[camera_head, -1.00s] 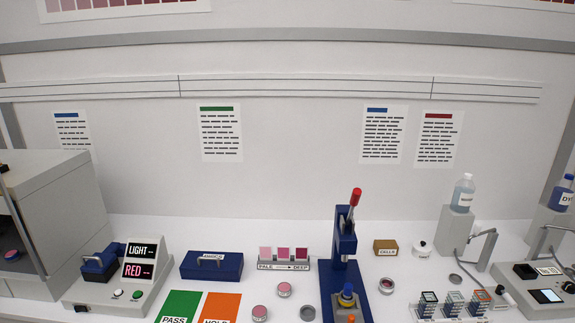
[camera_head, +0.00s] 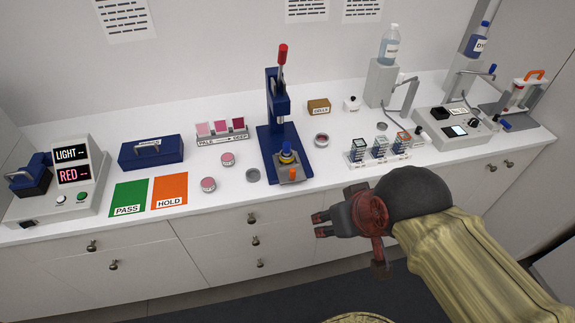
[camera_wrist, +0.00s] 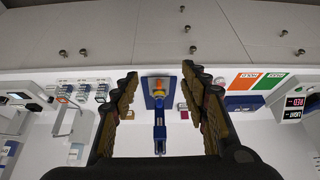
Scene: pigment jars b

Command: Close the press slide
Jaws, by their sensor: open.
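The blue press (camera_head: 272,105) stands upright on the white bench, with a red-tipped lever (camera_head: 283,55) at its top. Its grey slide plate (camera_head: 291,177) sits at the front of the base and bears an orange knob (camera_head: 292,174). A yellow and blue piece (camera_head: 287,156) sits just behind the knob. My gripper (camera_head: 321,225) is open and empty, in front of the bench edge and to the right of the slide, apart from it. In the wrist view, upside down, the press (camera_wrist: 158,92) shows between my two open fingers (camera_wrist: 160,76).
Right of the press are a rack of small jars (camera_head: 379,148) and a bottle stand (camera_head: 381,82). Left are round pink pots (camera_head: 208,184), a grey pot (camera_head: 253,175), the HOLD card (camera_head: 170,190) and a blue case (camera_head: 150,151). Drawers with knobs (camera_head: 255,240) lie below the bench edge.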

